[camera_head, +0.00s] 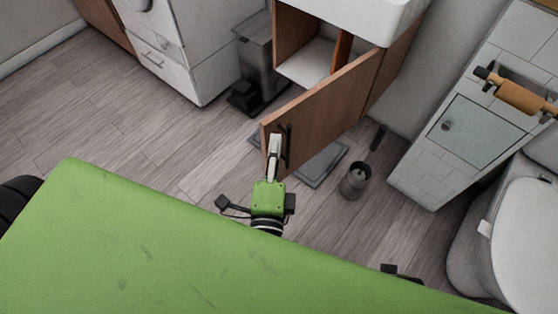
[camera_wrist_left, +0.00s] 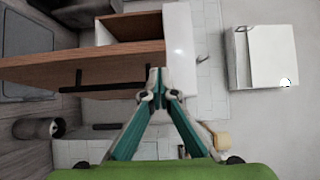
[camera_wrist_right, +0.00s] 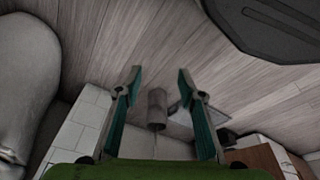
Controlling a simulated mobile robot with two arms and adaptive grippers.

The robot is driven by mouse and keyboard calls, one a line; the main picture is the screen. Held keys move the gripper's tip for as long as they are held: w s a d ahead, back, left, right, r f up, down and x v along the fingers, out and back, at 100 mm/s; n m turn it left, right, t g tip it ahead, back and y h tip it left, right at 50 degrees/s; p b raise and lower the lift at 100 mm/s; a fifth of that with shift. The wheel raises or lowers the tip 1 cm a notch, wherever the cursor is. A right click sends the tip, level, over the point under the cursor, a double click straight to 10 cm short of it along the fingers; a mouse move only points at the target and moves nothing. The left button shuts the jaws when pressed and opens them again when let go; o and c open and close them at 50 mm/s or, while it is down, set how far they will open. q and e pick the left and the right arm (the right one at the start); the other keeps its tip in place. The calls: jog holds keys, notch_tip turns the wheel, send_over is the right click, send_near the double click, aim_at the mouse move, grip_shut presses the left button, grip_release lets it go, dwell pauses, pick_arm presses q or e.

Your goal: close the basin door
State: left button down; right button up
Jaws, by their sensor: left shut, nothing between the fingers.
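The brown wooden basin door (camera_head: 325,112) stands swung open from the cabinet under the white basin (camera_head: 365,18). My left gripper (camera_head: 275,140) is shut and empty, close to the door's free end beside the handle. I cannot tell whether it touches the door. My right gripper (camera_wrist_right: 159,72) is open and empty, away from the door, above the floor.
A grey bin (camera_head: 256,48) stands left of the cabinet. A brush holder (camera_head: 355,181) and a flat grey scale (camera_head: 318,167) are on the floor near the door. The toilet (camera_head: 510,240) and tiled wall (camera_head: 470,110) are at right. Open floor lies at left.

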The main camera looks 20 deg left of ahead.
pick_arm(q)
jog(key=shift+w+a, duration=0.25)
jog(key=shift+a, duration=0.25)
jog(key=shift+w+a, duration=0.25)
jog(key=shift+a, duration=0.2)
pick_arm(e)
jog(key=shift+s+f, duration=0.15)
jog(key=shift+f, duration=0.35)
pick_arm(q)
jog(key=shift+a, duration=0.1)
